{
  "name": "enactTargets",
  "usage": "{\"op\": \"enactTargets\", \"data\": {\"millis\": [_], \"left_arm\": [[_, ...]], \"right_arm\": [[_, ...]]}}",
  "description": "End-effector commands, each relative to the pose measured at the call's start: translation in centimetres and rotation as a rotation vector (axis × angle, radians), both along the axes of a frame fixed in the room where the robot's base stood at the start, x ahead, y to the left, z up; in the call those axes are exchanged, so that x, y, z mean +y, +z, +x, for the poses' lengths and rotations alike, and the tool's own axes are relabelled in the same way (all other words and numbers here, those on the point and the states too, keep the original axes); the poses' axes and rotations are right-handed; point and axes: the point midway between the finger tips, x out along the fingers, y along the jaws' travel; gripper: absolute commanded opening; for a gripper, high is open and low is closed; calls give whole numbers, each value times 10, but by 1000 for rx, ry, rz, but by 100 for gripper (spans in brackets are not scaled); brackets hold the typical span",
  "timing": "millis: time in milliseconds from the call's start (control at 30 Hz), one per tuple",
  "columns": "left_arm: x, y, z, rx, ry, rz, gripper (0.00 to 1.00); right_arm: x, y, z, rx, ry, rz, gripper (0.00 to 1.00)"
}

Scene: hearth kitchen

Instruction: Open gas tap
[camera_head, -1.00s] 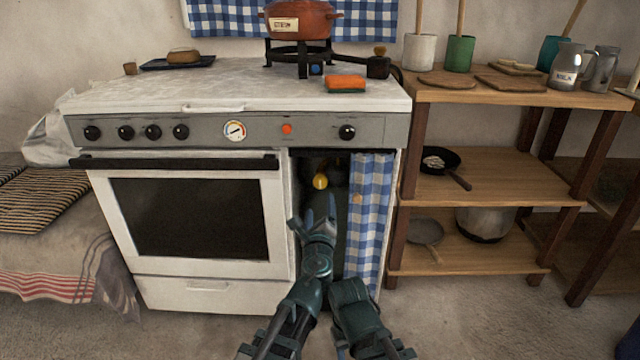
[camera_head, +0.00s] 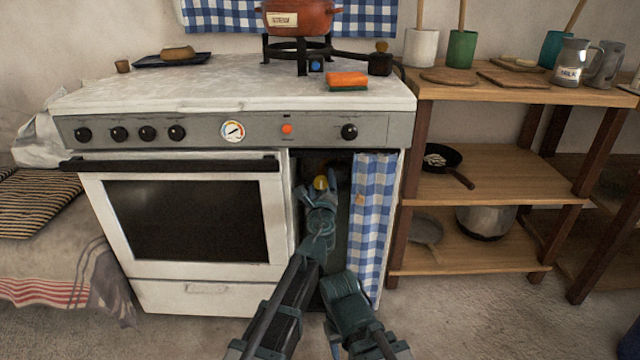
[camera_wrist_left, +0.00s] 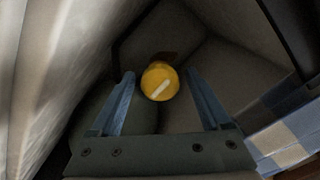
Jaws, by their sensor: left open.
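The gas tap is a round yellow knob (camera_head: 320,182) inside the narrow open compartment at the right of the stove. In the left wrist view the yellow knob (camera_wrist_left: 160,81) carries a pale bar set diagonally. My left gripper (camera_head: 320,190) reaches into the compartment just in front of the knob. In the wrist view its two blue fingers (camera_wrist_left: 160,98) stand apart, one on each side of the knob, with gaps between. It holds nothing. A dark rounded body below the knob is mostly hidden by the gripper and shadow. My right gripper is not clearly in view.
A blue checked curtain (camera_head: 369,225) hangs at the compartment's right side. The white stove (camera_head: 100,210) borders it on the left. The compartment is narrow. A wooden shelf (camera_head: 490,178) stands to the right. The floor in front of the shelf is clear.

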Motion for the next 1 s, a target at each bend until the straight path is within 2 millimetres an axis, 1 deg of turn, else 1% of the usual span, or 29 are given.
{"op": "enactTargets", "data": {"millis": [67, 167, 200, 467, 500, 533, 767, 1000], "left_arm": [[0, 0, 0, 0, 0, 0, 81], [0, 0, 0, 0, 0, 0, 65], [0, 0, 0, 0, 0, 0, 57], [0, 0, 0, 0, 0, 0, 11], [0, 0, 0, 0, 0, 0, 3], [0, 0, 0, 0, 0, 0, 0], [0, 0, -1, 1, 1, -19, 0], [0, 0, -1, 0, 1, -138, 0]], "right_arm": [[0, 0, 0, 0, 0, 0, 52], [0, 0, 0, 0, 0, 0, 52], [0, 0, 0, 0, 0, 0, 52], [0, 0, 0, 0, 0, 0, 52], [0, 0, 0, 0, 0, 0, 52], [0, 0, 0, 0, 0, 0, 52], [0, 0, 0, 0, 0, 0, 52], [0, 0, 0, 0, 0, 0, 52]]}}
